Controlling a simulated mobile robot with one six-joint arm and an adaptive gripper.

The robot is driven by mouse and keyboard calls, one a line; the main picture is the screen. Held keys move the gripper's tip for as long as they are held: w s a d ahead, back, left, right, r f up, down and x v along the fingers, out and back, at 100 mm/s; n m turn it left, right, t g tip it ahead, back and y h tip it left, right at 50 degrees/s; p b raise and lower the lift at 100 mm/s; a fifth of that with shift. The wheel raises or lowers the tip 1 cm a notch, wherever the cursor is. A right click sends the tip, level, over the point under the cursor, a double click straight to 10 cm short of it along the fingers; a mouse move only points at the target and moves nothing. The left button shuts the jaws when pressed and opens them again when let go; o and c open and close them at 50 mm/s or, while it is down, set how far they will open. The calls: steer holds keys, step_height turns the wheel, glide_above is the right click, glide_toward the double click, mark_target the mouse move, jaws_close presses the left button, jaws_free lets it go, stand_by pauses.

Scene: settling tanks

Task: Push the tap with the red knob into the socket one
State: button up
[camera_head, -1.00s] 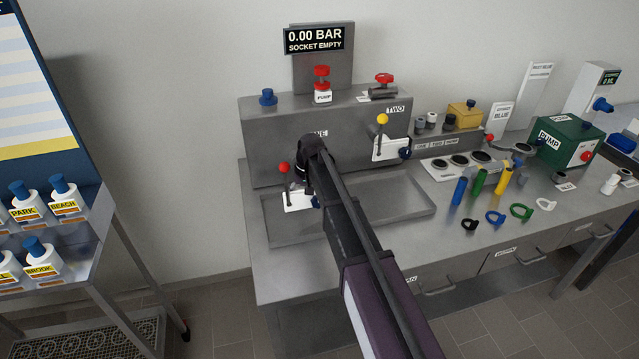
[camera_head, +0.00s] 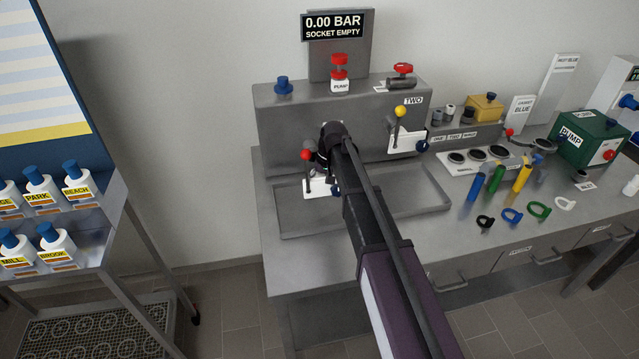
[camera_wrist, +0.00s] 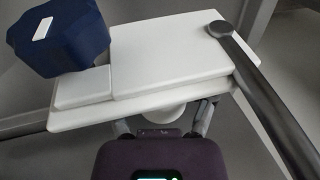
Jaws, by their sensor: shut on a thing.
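The tap with the red knob (camera_head: 306,155) has a white body (camera_head: 320,188), a dark lever and a blue end. It stands in front of the lower left of the grey tank face, above the tray. In the wrist view its white body (camera_wrist: 175,55), blue end (camera_wrist: 58,36) and dark lever (camera_wrist: 265,85) fill the upper part. My gripper (camera_wrist: 165,122) is shut on the tap, its fingers around a white round part under the body. Socket one is hidden behind my arm. Whether the tap touches the tank face cannot be told.
A display (camera_head: 334,26) reads 0.00 BAR, SOCKET EMPTY. A yellow-knobbed tap (camera_head: 400,112) sits at socket TWO on the right. A shallow grey tray (camera_head: 425,190) lies below. Coloured tubes and rings lie on the right bench; a bottle rack (camera_head: 75,210) stands left.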

mark_target(319, 175)
steer(key=shift+t, duration=0.8)
steer(key=s+r+p, duration=0.1)
steer(key=s, duration=0.1)
steer(key=s+d+r+p, duration=0.1)
steer(key=s+r, duration=0.1)
steer(key=shift+s+d+r, duration=0.15)
steer(key=shift+s+d, duration=0.05)
steer(key=shift+s, duration=0.1)
steer(key=shift+y, duration=0.3)
steer(key=shift+w, duration=0.2)
steer(key=shift+w, duration=0.15)
steer(key=shift+w+a, duration=0.25)
steer(key=shift+w, duration=0.6)
steer(key=shift+w+a, duration=0.3)
steer(key=shift+w, duration=0.55)
steer(key=shift+w+a, duration=0.25)
steer(key=shift+w, duration=0.6)
steer(key=shift+w+a, duration=0.2)
steer(key=shift+w, duration=0.5)
steer(key=shift+w+a, duration=0.2)
steer(key=shift+w, duration=0.45)
steer(key=shift+w+a, duration=0.2)
steer(key=shift+w, duration=0.5)
steer(key=o, duration=1.3)
steer(key=shift+c, duration=0.2)
